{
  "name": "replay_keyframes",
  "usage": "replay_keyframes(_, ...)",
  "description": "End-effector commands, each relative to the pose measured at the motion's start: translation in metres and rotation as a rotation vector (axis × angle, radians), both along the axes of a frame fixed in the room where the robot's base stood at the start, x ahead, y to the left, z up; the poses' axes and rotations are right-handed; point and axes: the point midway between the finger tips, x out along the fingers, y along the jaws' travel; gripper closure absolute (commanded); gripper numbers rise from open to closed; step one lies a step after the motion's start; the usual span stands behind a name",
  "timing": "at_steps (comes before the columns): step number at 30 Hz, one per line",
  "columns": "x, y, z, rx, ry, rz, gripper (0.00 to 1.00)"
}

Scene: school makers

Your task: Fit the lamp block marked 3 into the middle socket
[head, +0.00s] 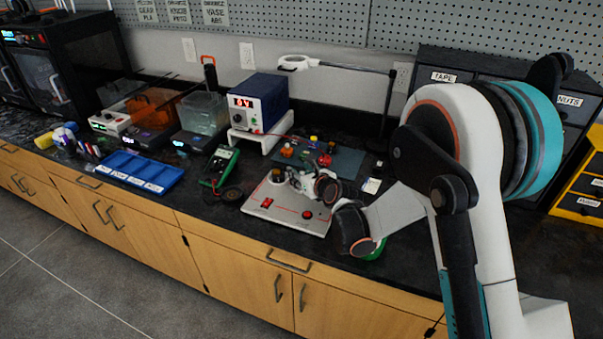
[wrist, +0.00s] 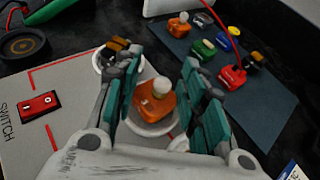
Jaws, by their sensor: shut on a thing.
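The grey board (head: 283,208) lies near the counter's front edge, with my gripper (head: 310,184) low over it. In the wrist view my gripper (wrist: 157,98) has its teal fingers on both sides of an orange lamp block (wrist: 153,112) with a white bulb, and is shut on it. The block is upright, above or in a white round socket (wrist: 148,128); I cannot tell whether it is seated. No number on it is readable. Another socket (wrist: 99,66), holding a brownish-orange part, is beside the left finger. A further white rim is partly hidden by the right finger.
A red switch (wrist: 38,104) is on the board. A dark blue mat (wrist: 262,108) holds another orange lamp block (wrist: 178,27), a red block (wrist: 232,77) with a red wire, and several small parts. A power supply (head: 257,101) and a green meter (head: 220,166) stand nearby.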

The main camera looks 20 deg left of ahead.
Motion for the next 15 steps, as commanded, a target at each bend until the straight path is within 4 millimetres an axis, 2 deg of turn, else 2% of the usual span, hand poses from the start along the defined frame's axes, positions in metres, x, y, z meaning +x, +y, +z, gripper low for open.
replay_keyframes(12,0.0,0.0,-0.0078,0.0,0.0,0.0,0.82)
replay_keyframes(13,0.0,-0.0001,-0.008,0.0,0.0,0.0,0.6)
replay_keyframes(14,0.0,-0.0001,-0.0078,0.0,0.0,0.0,0.53)
replay_keyframes(15,0.0,-0.0001,-0.0078,0.0,0.0,0.0,0.53)
